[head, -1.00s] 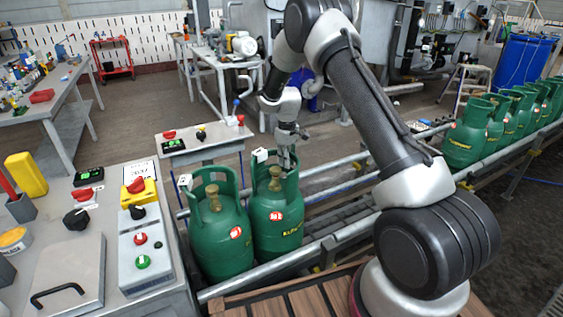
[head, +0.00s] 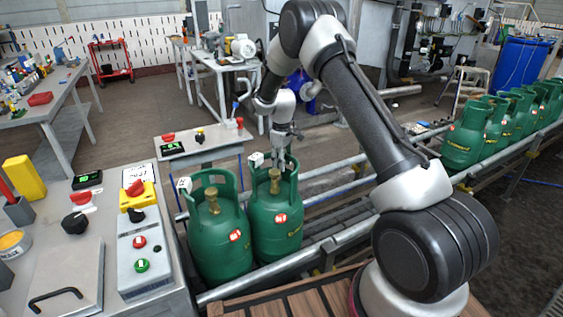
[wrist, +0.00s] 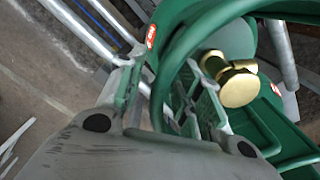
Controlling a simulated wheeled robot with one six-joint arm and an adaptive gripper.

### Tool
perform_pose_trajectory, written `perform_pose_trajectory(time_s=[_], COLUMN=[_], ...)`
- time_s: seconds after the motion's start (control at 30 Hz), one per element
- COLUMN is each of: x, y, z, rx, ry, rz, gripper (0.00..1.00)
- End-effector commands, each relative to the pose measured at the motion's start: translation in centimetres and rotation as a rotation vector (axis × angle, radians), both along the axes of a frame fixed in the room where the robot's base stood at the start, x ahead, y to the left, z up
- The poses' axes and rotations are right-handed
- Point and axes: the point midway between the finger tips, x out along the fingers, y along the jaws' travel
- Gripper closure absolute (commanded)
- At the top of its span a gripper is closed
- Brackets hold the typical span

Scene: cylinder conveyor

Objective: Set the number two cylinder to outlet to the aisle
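Two green gas cylinders stand side by side at the near left end of the conveyor: a left one (head: 222,240) and a right one (head: 277,228). Each has a brass valve, an open collar and a small white tag. I cannot read a number two on either. My gripper (head: 284,155) is at the rear of the right cylinder's collar. In the wrist view the fingers of my gripper (wrist: 168,85) are apart, one on each side of the green collar (wrist: 172,62). The brass valve (wrist: 235,82) is to the right of the fingers.
A control desk (head: 95,255) with knobs and buttons stands at the left, close to the left cylinder. A smaller panel table (head: 215,148) is behind the cylinders. Conveyor rails (head: 335,245) run to the right, where several more green cylinders (head: 465,140) stand in a row.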

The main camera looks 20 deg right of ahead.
Motion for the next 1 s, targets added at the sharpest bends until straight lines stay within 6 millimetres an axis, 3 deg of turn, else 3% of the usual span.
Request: perform_pose_trajectory(time_s=[0.17, 0.63, 0.8, 1.0], x=[0.0, 0.0, 0.0, 0.0], y=[0.0, 0.0, 0.1, 0.0], z=[1.2, 10.5, 11.9, 12.0], rx=[0.0, 0.001, 0.0, 0.0], ry=[-0.001, -0.002, -0.001, 0.0], rz=[0.0, 0.0, 0.0, 0.0], gripper=[0.65, 0.65, 0.65, 0.65])
